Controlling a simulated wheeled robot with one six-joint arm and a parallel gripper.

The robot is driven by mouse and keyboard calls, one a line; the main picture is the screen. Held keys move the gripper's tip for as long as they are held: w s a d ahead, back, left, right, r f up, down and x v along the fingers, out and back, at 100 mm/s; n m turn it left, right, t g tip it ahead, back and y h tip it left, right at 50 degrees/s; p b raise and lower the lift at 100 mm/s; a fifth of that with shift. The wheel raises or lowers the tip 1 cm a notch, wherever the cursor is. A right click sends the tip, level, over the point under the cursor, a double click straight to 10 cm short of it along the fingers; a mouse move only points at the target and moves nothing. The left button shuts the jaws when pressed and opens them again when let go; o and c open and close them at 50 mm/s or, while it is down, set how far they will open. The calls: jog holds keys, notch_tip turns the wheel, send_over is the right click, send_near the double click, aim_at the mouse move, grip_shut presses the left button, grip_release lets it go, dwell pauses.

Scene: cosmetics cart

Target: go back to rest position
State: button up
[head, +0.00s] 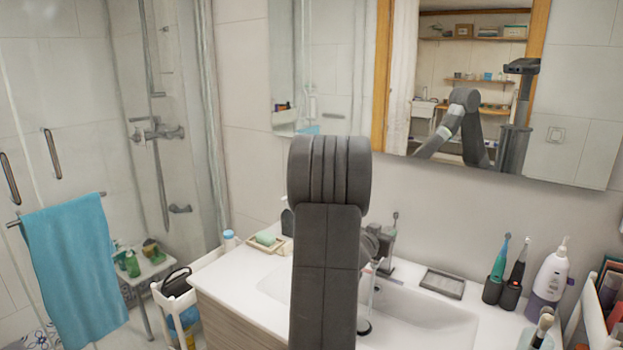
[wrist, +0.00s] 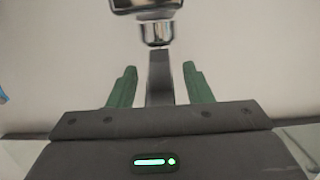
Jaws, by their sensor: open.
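My gripper (wrist: 159,69) shows in the wrist view as two green fingers standing apart with nothing held between them. In the head view my dark grey arm rises in the middle, over the sink, and hides the gripper.
The white sink counter (head: 222,283) spans the front. A grey soap dish (head: 442,284), electric toothbrushes (head: 497,265) and a white pump bottle (head: 549,275) stand right. A green soap (head: 265,239) lies left. A white cart (head: 178,305) and blue towel (head: 75,270) are further left.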

jog(key=shift+s+a+f+b, duration=0.2)
jog(key=shift+f+b, duration=0.15)
jog(key=shift+b, duration=0.5)
jog(key=b, duration=0.2)
jog(key=shift+f+t+h+b, duration=0.25)
jog(key=shift+t+h+b, duration=0.05)
jog(key=shift+t, duration=0.1)
jog(key=shift+f+t+b, duration=0.2)
jog(key=shift+t+b, duration=0.1)
jog(key=shift+b, duration=0.95)
